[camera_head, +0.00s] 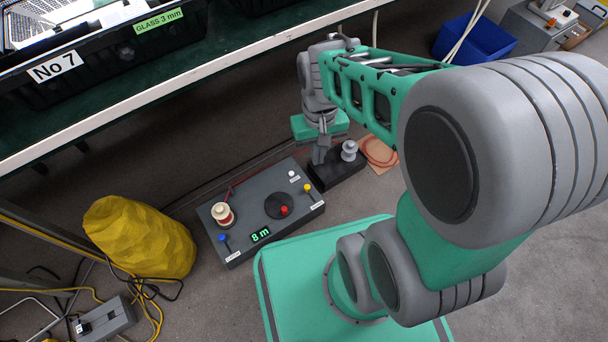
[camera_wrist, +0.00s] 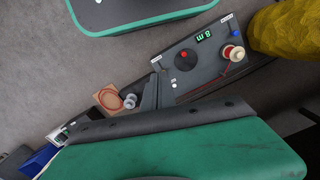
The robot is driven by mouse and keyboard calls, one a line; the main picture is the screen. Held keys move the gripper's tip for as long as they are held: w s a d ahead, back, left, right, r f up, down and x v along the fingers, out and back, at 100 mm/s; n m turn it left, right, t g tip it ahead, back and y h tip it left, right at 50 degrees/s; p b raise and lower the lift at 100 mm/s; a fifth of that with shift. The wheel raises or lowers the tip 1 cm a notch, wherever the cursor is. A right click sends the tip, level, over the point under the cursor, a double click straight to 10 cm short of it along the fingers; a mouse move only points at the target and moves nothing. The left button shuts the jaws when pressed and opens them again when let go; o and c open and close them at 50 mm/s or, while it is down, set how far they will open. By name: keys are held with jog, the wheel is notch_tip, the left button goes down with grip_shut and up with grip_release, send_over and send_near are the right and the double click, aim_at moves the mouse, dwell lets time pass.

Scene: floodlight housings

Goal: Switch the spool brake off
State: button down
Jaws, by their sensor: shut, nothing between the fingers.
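A dark grey control box (camera_head: 262,212) lies on the floor with a green "8 m" display (camera_head: 260,235). It carries a cream and red spool (camera_head: 222,214), a blue lever (camera_head: 223,238), a yellow lever (camera_head: 307,188), a white knob (camera_head: 291,174) and a red knob on a dark disc (camera_head: 284,210). The labels are too small to read, so I cannot tell which control is the brake. My gripper (camera_head: 318,158) is shut and empty, above the box's far right end. In the wrist view, my fingers (camera_wrist: 153,80) hide the yellow lever; the blue lever (camera_wrist: 235,34) shows.
A black block with a grey post (camera_head: 349,149) stands beside the box, near a wooden board with red cord (camera_head: 378,154). A yellow sack (camera_head: 140,236) stands left. A shelf edge (camera_head: 180,88) runs above and behind. Cables lie on the floor.

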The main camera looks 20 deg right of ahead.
notch_tip(320, 180, down, 8)
jog(key=w+r+g, duration=0.1)
jog(key=g, duration=0.2)
jog(key=p, duration=0.2)
send_over(307, 189)
jog(key=w, duration=1.1)
notch_tip(307, 189, down, 18)
jog(key=shift+s+a+f+n+t, duration=0.2)
jog(key=shift+a+f+n+t, duration=0.1)
jog(key=shift+n+t, duration=0.1)
jog(key=b+x, duration=0.4)
jog(key=x, duration=0.6)
jog(key=shift+s+d+f, duration=0.15)
jog(key=shift+f, duration=0.1)
jog(key=s, duration=0.2)
jog(key=shift+s+d+r, duration=0.1)
jog(key=shift+s+r, duration=0.25)
jog(key=shift+s+b, duration=0.3)
jog(key=shift+s, duration=0.2)
